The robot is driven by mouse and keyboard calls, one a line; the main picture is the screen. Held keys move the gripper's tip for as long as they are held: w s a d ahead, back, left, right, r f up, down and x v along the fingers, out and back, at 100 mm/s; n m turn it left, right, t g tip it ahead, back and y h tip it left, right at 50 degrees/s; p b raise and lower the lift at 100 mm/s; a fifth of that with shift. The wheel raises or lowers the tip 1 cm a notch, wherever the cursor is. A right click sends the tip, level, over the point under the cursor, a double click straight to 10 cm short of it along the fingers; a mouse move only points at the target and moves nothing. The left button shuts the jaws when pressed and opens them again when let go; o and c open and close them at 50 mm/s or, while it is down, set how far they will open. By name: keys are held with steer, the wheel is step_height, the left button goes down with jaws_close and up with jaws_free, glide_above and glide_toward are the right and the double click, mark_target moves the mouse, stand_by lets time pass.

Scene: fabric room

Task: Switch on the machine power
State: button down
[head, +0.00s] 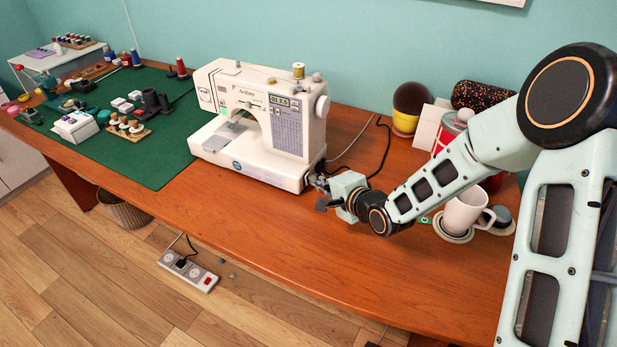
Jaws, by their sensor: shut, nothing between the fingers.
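The white sewing machine (262,120) stands on the wooden table, with its handwheel at its right end. Its small display (281,101) shows lit characters. My gripper (321,204) is shut and empty, just right of the machine's lower right end. It points left, low over the table. I cannot tell whether it touches the machine. The power switch itself cannot be made out; the machine's lower right side is partly behind the gripper.
A white mug (462,212) on a saucer stands right of my gripper, beneath my arm. A dark cable (384,148) runs behind the machine. A green mat (150,165) with sewing supplies lies left. A power strip (188,270) lies on the floor. The table's front is clear.

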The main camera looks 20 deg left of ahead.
steer(key=shift+s+d+f, duration=0.15)
steer(key=shift+d+f, duration=0.05)
steer(key=shift+d, duration=0.3)
steer(key=shift+d, duration=0.1)
steer(key=shift+s+d+f+p, duration=0.1)
steer(key=shift+d+f+p, duration=0.1)
steer(key=shift+d, duration=0.6)
steer(key=shift+s+d+f+p, duration=0.1)
steer(key=shift+d+p, duration=0.15)
steer(key=shift+d, duration=0.55)
steer(key=shift+d+f+p, duration=0.1)
steer(key=shift+d+p, duration=0.1)
steer(key=shift+d, duration=0.6)
steer(key=shift+w, duration=0.1)
